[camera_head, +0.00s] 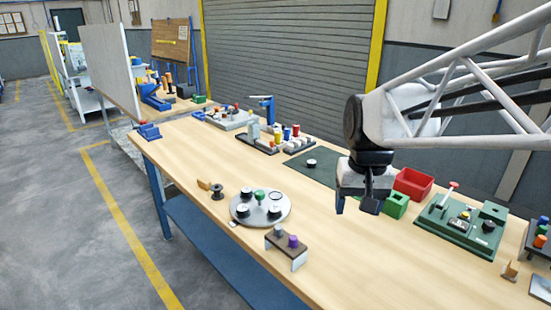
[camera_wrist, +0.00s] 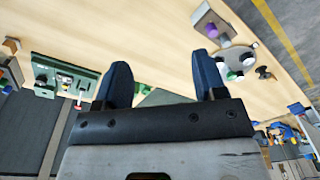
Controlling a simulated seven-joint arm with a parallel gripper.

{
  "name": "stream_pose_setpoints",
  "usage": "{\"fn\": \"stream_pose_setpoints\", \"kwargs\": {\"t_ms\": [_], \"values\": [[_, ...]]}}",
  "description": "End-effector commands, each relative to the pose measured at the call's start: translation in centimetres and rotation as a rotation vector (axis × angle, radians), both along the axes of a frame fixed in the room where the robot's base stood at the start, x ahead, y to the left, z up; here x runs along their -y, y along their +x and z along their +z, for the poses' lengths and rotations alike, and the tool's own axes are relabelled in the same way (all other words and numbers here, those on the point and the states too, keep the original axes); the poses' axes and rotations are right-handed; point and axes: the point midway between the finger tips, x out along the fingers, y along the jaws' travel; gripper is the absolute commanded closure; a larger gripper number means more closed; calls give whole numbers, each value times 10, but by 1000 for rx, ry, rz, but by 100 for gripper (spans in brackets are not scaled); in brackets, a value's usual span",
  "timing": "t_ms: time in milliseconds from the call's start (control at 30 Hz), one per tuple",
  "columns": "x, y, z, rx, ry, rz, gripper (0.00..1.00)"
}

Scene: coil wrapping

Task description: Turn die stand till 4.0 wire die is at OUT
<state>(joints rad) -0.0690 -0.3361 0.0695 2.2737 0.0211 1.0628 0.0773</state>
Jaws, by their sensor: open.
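The die stand (camera_head: 243,215) is a round grey turntable on the near left part of the bench. It carries several dark round dies with white tops (camera_head: 242,211) and a green knob (camera_head: 259,195) near its middle. The die sizes and an OUT mark are too small to read. In the wrist view the die stand (camera_wrist: 246,53) is at the upper right, beyond the fingertips. My gripper (camera_head: 357,206) is open and empty, above the bench to the right of the stand and apart from it. Its two blue fingers (camera_wrist: 164,80) are spread in the wrist view.
A small rack (camera_head: 287,247) with grey and purple knobs stands just in front of the stand. A dark spool (camera_head: 217,192) and wooden block lie to its left. A red bin (camera_head: 413,184), green box (camera_head: 396,205) and green fixture (camera_head: 461,226) are right of my gripper.

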Motion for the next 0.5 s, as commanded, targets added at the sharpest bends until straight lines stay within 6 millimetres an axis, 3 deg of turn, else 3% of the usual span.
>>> {"fn": "stream_pose_setpoints", "kwargs": {"t_ms": [500], "values": [[-42,110,0,-116,11,5,36]]}}
